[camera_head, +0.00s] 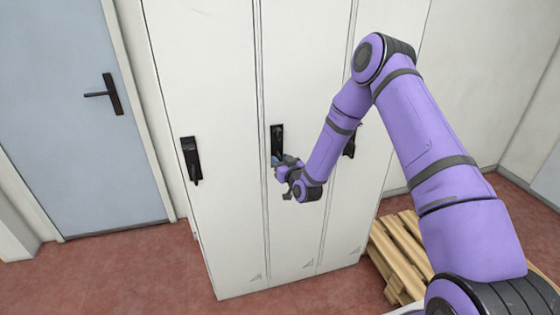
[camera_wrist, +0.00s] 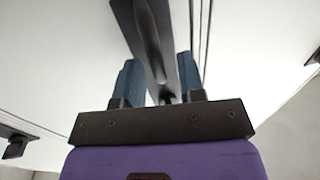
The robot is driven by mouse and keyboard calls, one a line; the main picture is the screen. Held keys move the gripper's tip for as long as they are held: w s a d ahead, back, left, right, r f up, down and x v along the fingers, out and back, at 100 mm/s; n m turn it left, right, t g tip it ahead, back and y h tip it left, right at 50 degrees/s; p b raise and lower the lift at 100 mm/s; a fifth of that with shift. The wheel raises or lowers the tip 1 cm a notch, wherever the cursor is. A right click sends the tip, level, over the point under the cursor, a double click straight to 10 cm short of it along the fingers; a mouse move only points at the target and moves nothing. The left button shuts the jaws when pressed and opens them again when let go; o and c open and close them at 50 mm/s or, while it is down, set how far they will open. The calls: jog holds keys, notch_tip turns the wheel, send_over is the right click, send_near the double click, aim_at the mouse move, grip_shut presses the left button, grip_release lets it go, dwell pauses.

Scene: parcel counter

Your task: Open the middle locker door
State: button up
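The middle locker door (camera_head: 293,215) is white and looks closed, flush with the doors beside it. Its black handle (camera_head: 277,135) is partly hidden behind my gripper (camera_head: 279,162) in the head view. In the wrist view the handle (camera_wrist: 148,35) runs down between the two blue fingers of my gripper (camera_wrist: 160,78). The fingers stand apart, one on each side of the handle's lower end, with small gaps showing. I see no firm grip on it.
The left locker door has its own black handle (camera_head: 191,160); the right door's handle (camera_head: 349,145) is partly behind my arm. A wooden pallet (camera_head: 400,250) lies on the red floor at the right. A blue room door (camera_head: 80,120) is at the left. Floor before the lockers looks clear.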

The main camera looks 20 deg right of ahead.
jog(key=shift+w+a, duration=0.1)
jog(key=shift+w, duration=0.25)
jog(key=shift+c, duration=0.4)
grip_shut()
jog(key=shift+s, duration=0.15)
